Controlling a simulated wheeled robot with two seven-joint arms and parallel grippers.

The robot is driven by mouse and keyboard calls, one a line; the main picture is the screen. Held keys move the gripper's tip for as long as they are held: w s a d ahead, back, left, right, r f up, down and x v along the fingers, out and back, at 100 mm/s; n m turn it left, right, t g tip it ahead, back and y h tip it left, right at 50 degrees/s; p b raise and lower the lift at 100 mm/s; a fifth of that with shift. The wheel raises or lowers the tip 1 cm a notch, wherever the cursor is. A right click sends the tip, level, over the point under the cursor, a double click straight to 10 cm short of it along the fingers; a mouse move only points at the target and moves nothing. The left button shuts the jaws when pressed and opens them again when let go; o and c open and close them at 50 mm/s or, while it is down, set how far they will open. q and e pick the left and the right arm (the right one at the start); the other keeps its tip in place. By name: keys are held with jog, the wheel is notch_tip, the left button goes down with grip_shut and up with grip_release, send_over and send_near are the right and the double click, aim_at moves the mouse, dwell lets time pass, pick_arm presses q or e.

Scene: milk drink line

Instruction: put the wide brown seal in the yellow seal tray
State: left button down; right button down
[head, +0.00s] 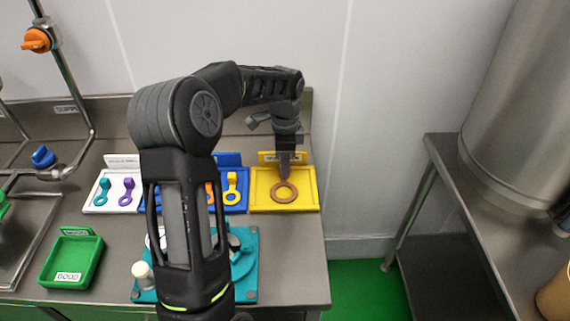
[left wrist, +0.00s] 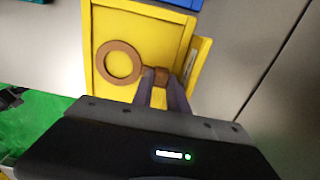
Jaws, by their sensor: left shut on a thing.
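The wide brown seal (head: 284,192) is a ring with a short grip tab. It is at the yellow seal tray (head: 312,192), with its ring over the tray floor. In the left wrist view the ring of the brown seal (left wrist: 121,43) lies within the rim of the yellow tray (left wrist: 196,44). My left gripper (head: 284,172) points down over the tray. In the left wrist view its fingers (left wrist: 163,88) are shut on the seal's tab. I cannot tell whether the ring touches the tray floor. My right gripper is not in view.
A blue tray (head: 235,160) with yellow and orange pieces stands left of the yellow one. A white tray (head: 103,203) holds teal and purple pieces. A green tray (head: 91,261) and a teal fixture (head: 247,293) are nearer. The table's right edge is close to the yellow tray.

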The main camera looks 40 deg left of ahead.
pick_arm(q)
jog(key=c, duration=1.3)
grip_release()
jog(key=shift+f, duration=0.1)
notch_tip(320, 180, up, 12)
jog(key=shift+r+p, duration=0.2)
jog(key=shift+p, duration=0.15)
